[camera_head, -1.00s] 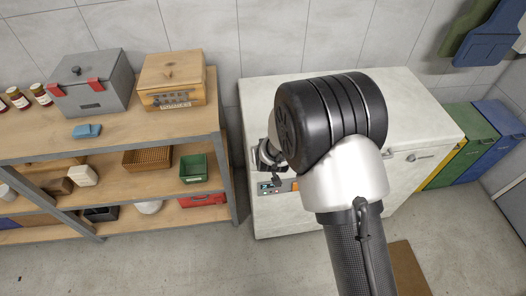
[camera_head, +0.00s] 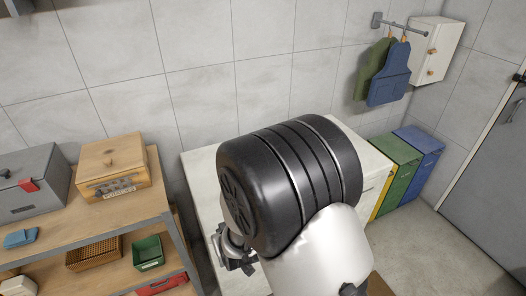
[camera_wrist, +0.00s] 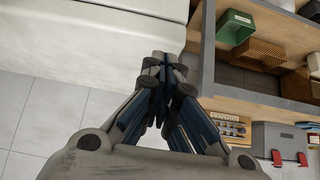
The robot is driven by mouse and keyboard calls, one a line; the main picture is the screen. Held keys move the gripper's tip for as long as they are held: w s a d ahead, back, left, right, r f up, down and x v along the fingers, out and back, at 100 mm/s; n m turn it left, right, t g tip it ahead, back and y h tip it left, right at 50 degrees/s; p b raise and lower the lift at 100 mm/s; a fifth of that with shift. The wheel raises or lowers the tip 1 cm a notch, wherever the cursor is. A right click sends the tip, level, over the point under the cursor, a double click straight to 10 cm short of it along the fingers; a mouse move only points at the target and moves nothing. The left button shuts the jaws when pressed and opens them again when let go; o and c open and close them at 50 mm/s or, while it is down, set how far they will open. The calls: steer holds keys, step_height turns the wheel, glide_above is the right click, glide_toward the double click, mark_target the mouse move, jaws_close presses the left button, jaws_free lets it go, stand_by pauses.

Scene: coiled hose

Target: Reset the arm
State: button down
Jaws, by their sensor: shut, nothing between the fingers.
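My gripper (camera_wrist: 165,62) shows in the wrist view with its fingertips together and nothing between them. In the head view my gripper (camera_head: 240,262) is partly hidden behind my large black wrist joint. It hangs in front of the white chest (camera_head: 205,180), apart from the shelf unit at its left. No coiled hose shows in these frames.
The wooden shelf unit (camera_head: 75,235) at left carries a grey box (camera_head: 30,185), a wooden box (camera_head: 110,170), a blue item (camera_head: 20,238) and a green bin (camera_head: 148,252). Coloured bins (camera_head: 400,170) stand right of the chest. Aprons (camera_head: 388,75) hang on the wall. Floor at right is clear.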

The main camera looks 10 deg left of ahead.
steer(key=s+d+r+m+h, duration=0.2)
steer(key=s+d+r+m, duration=0.1)
steer(key=d+r, duration=1.5)
steer(key=s+d+r+m+g+h, duration=0.1)
steer(key=s+d+r, duration=0.2)
steer(key=s+d, duration=0.4)
steer(key=s+d+r+m+g+h, duration=0.1)
steer(key=s+d+r+m, duration=0.1)
steer(key=s+d+r, duration=0.2)
steer(key=s+d, duration=0.3)
steer(key=s, duration=0.4)
steer(key=shift+d+r+m, duration=0.15)
steer(key=shift+d+m, duration=0.15)
steer(key=shift+d, duration=0.1)
steer(key=c, duration=2.3)
jaws_free()
